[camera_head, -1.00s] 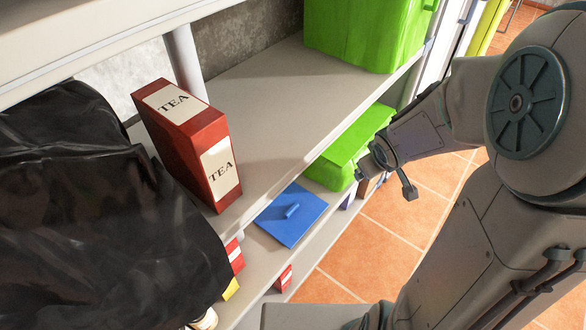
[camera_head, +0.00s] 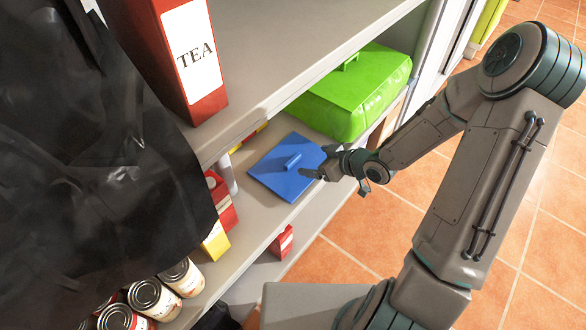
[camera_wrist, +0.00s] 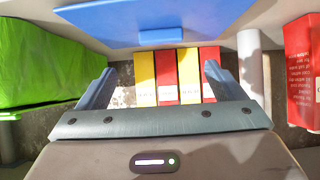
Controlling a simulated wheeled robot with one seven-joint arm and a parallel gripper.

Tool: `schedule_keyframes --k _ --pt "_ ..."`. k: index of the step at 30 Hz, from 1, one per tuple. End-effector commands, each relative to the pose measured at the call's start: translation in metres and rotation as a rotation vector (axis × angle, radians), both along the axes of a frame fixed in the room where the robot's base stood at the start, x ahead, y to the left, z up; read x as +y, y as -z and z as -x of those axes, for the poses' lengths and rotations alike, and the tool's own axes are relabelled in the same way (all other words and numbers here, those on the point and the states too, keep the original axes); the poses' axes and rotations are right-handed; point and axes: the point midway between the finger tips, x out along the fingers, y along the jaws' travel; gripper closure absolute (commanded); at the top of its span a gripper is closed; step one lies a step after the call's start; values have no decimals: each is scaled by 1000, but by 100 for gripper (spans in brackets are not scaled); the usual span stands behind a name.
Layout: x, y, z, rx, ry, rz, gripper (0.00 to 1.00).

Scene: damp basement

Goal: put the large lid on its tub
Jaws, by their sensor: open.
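A flat blue square lid (camera_head: 270,180) with a bar handle (camera_head: 292,161) on top lies on the lower shelf. In the wrist view the blue lid (camera_wrist: 120,20) fills the top, with its handle (camera_wrist: 161,36) at the near side. My gripper (camera_head: 312,165) is at the right edge of the lid, close to the handle. In the wrist view my gripper (camera_wrist: 158,76) has its fingers spread with nothing between them. The handle lies beyond the fingertips. I cannot tell a tub matching the blue lid in these views.
A black bag (camera_head: 90,170) fills the left. Several cans (camera_head: 152,297) and small boxes (camera_head: 283,242) sit lower down.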

Motion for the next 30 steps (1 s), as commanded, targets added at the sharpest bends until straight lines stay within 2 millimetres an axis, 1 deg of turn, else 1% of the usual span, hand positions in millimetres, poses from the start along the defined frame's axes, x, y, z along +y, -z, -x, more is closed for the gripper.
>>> schedule_keyframes --k 1,3,6,11,14,18,23,30 --pt "8 10 -5 0 -2 -1 11" --pt "16 17 -11 0 -2 0 11" --pt "24 23 -18 -1 -1 1 11" --pt "30 28 -23 1 1 1 11" --pt "38 37 -27 1 -1 2 11" --pt "53 51 -36 0 -1 3 11" --pt "62 57 -45 1 1 2 11" --pt "62 56 -45 1 3 2 11"
